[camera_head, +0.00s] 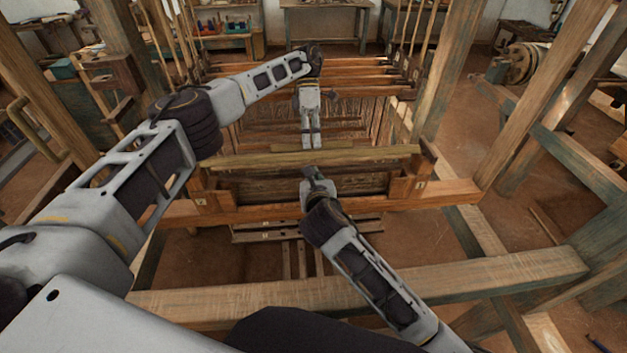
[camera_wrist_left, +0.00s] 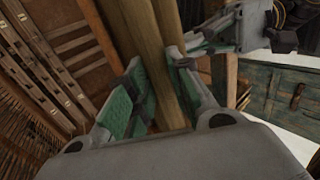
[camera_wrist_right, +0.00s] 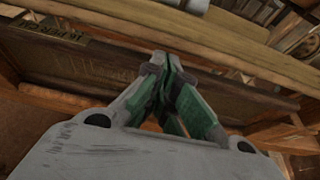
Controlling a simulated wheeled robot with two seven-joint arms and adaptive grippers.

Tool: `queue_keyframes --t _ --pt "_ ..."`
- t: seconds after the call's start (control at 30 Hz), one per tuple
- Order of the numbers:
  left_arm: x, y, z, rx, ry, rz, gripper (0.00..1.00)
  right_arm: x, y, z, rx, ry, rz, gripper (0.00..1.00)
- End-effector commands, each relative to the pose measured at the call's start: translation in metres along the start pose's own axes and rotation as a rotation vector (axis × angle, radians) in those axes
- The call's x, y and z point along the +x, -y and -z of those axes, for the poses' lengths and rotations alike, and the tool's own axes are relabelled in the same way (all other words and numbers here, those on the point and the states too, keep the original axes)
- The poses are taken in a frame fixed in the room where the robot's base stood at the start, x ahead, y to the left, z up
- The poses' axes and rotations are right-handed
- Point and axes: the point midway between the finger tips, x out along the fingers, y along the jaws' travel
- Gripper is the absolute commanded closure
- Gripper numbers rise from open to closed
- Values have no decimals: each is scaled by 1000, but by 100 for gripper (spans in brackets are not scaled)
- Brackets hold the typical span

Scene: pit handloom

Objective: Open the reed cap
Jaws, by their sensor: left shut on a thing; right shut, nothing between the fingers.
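The reed cap looks to be the long pale wooden bar (camera_head: 375,155) lying across the loom frame, level between two wooden end blocks. My left gripper (camera_head: 311,142) points down from above near the bar's middle. In the left wrist view its green-padded fingers (camera_wrist_left: 158,75) are shut on a wooden bar (camera_wrist_left: 155,115), which I take to be the reed cap. My right gripper (camera_head: 313,172) is shut and empty in front of the bar. In the right wrist view its fingertips (camera_wrist_right: 168,65) meet just below the bar (camera_wrist_right: 235,62), before a dark board with lettering (camera_wrist_right: 60,65).
End blocks (camera_head: 203,195) and (camera_head: 410,187) flank the bar. A thick front beam (camera_head: 480,280) crosses between me and the loom. Tall posts (camera_head: 455,70) stand at the sides. Heddle bars and cords (camera_head: 365,80) hang behind. Bare floor (camera_head: 510,185) shows at right.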

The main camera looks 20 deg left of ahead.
Motion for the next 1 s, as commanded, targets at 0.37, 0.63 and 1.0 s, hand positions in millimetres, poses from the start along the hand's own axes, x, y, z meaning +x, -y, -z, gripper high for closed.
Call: queue_keyframes --t 0.37,0.63,1.0 --pt "-1 1 -1 2 1 0 100 0 0 -4 0 1 0 100" --pt "0 1 -1 2 1 1 100 1 0 -15 0 5 -1 100" --pt "1 2 -2 4 -2 6 76 1 1 -22 2 15 0 100"
